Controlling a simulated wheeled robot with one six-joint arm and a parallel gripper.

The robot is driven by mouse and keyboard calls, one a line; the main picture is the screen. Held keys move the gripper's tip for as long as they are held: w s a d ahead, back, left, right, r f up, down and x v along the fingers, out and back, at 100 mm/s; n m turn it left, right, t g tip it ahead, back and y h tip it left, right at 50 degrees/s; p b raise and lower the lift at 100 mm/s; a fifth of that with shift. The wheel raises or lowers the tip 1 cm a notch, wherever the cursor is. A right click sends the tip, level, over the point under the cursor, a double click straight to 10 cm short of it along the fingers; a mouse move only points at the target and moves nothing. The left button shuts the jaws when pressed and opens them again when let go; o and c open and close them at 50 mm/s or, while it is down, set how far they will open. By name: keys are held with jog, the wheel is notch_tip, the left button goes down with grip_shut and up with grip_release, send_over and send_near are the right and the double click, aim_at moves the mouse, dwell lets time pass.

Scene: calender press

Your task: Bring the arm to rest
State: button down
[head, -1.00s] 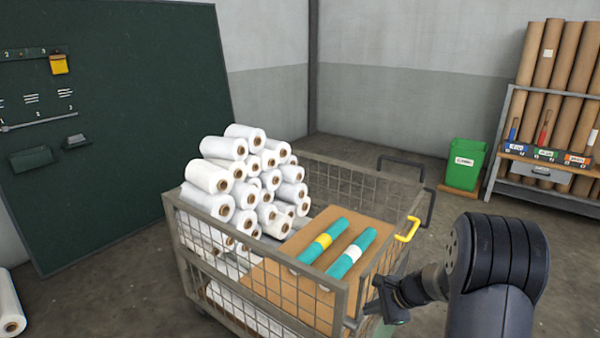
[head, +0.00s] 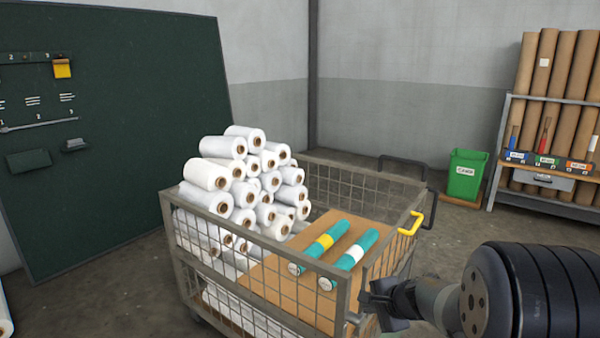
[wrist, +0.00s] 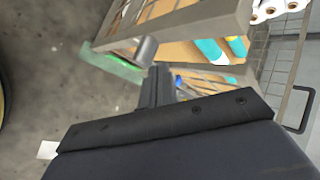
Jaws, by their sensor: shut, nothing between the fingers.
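My arm shows at the lower right of the head view, with my gripper (head: 372,303) at its end. The gripper is shut and holds nothing. It is beside the near right corner of the wire cart (head: 345,300), outside it; I cannot tell whether it touches the frame. In the wrist view my gripper (wrist: 157,88) points toward the cart's rail (wrist: 200,18), with concrete floor to the left.
The cart holds a pile of white rolls (head: 245,180) and a cardboard sheet (head: 275,280) with two teal rolls (head: 325,239). A green bin (head: 466,175) and a rack of brown tubes (head: 555,90) stand at the back right.

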jog(key=shift+s+a+f+n+t+h+b, duration=0.2)
jog(key=shift+s+a+n+t+h+b, duration=0.3)
jog(key=shift+b, duration=0.9)
jog(key=shift+w+d+r, duration=0.1)
jog(key=shift+d, duration=0.1)
